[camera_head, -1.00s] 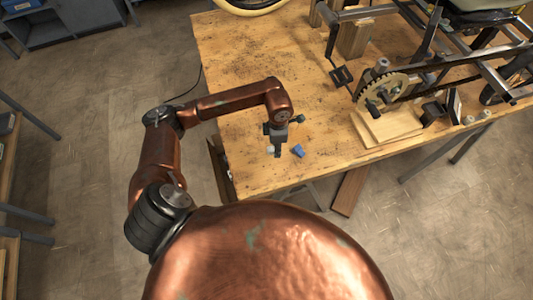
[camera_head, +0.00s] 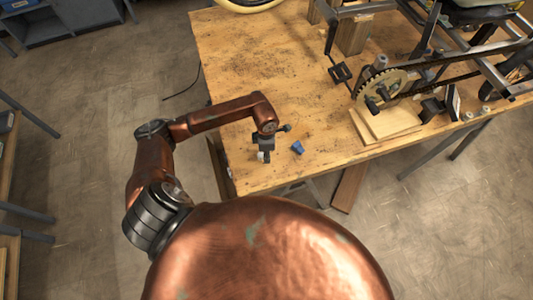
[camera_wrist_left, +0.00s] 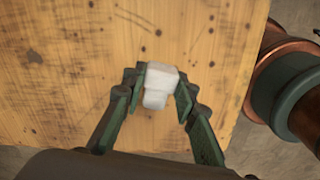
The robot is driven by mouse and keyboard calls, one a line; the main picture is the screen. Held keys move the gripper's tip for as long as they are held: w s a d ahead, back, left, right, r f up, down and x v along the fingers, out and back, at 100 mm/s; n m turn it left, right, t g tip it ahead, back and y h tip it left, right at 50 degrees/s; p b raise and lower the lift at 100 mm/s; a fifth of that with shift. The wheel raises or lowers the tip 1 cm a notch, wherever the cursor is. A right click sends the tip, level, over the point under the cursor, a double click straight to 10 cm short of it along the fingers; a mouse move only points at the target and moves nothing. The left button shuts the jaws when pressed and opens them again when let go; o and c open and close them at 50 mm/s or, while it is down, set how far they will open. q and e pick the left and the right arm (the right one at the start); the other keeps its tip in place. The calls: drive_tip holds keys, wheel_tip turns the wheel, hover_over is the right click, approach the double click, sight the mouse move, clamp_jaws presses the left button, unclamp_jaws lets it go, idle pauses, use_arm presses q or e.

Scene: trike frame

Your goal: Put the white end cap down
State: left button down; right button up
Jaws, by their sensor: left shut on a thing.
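The white end cap (camera_wrist_left: 159,84) sits between the fingertips of my left gripper (camera_wrist_left: 157,86) in the left wrist view, shut on it. In the head view my left gripper (camera_head: 265,157) points down over the near left part of the wooden table, and a little of the white cap (camera_head: 260,155) shows beside the fingers. Bare tabletop lies behind the cap in the wrist view. I cannot tell whether the cap touches the wood. My right gripper is not in view.
A small blue piece (camera_head: 298,147) stands on the table (camera_head: 240,60) just right of my left gripper. The trike frame (camera_head: 430,65), a chainring (camera_head: 375,91) and wooden blocks (camera_head: 390,123) fill the right side. The table's left middle is clear.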

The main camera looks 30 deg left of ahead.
use_arm(q)
drive_tip(key=c, duration=1.5)
unclamp_jaws()
drive_tip(key=shift+f, duration=0.1)
drive_tip(key=shift+c, duration=0.2)
wheel_tip(320, 180, up, 12)
